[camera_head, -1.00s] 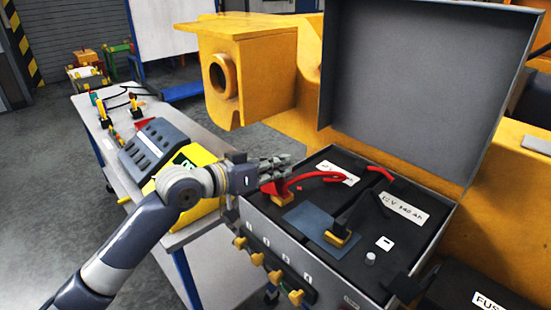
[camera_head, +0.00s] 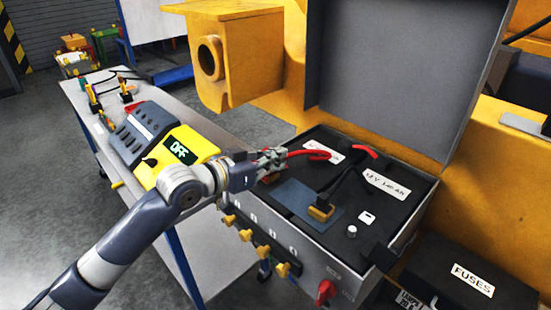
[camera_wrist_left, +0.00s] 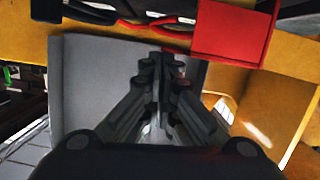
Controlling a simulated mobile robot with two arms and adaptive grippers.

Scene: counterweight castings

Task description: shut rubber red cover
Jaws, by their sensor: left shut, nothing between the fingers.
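The red cover (camera_head: 272,179) shows in the head view as a small red piece at the near left corner of the open battery box (camera_head: 315,255). My left gripper (camera_head: 280,157) is just above and beside it and partly hides it. Its fingers are shut and empty. In the left wrist view a flat red square piece, likely the cover (camera_wrist_left: 235,30), is at the upper right, beyond the fingertips (camera_wrist_left: 163,58). I cannot tell whether the fingers touch it. Its hinge and the terminal under it are hidden. My right gripper is not in view.
The box lid (camera_head: 395,65) stands open behind. A fuse box (camera_head: 470,290) stands at the lower right.

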